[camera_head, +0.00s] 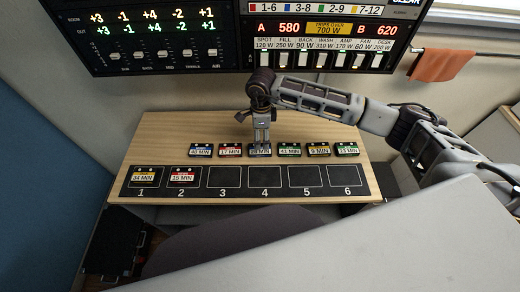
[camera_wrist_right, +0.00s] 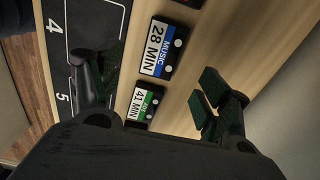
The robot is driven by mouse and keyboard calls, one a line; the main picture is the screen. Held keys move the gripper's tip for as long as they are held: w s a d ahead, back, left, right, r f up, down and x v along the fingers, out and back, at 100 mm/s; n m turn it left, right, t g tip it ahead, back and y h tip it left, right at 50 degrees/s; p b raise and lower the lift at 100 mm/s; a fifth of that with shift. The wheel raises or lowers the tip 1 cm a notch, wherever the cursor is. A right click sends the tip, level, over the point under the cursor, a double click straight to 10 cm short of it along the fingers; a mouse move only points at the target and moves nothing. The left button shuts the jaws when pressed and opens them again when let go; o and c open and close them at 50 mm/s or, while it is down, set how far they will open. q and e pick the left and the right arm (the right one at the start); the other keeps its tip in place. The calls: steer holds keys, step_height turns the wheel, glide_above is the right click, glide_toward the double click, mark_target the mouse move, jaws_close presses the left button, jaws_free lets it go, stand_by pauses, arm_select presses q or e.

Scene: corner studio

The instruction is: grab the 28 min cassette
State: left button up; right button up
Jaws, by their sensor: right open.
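The 28 min cassette (camera_head: 260,154) is dark with a blue-and-white label and lies third from the left in the row on the wooden desk. In the right wrist view its label reads "MUSIC 28 MIN" (camera_wrist_right: 158,48). My right gripper (camera_head: 261,143) points down right over it and hides part of it in the head view. In the right wrist view my gripper (camera_wrist_right: 158,90) is open and empty, with its fingers on either side of the cassette row. My left gripper is not in view.
The green-labelled 41 min cassette (camera_head: 290,151) sits close on the right, the 17 min cassette (camera_head: 230,150) on the left. A black numbered slot strip (camera_head: 245,192) lies in front; slots 1 and 2 hold cassettes, 3 to 6 are empty. Panels with displays (camera_head: 330,40) stand behind.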

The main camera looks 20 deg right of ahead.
steer(key=shift+f, duration=1.3)
steer(key=shift+f+p, duration=0.4)
steer(key=shift+f, duration=0.5)
steer(key=shift+w+f+p, duration=0.15)
steer(key=shift+f+p, duration=0.2)
steer(key=shift+f, duration=1.35)
steer(key=c, duration=1.1)
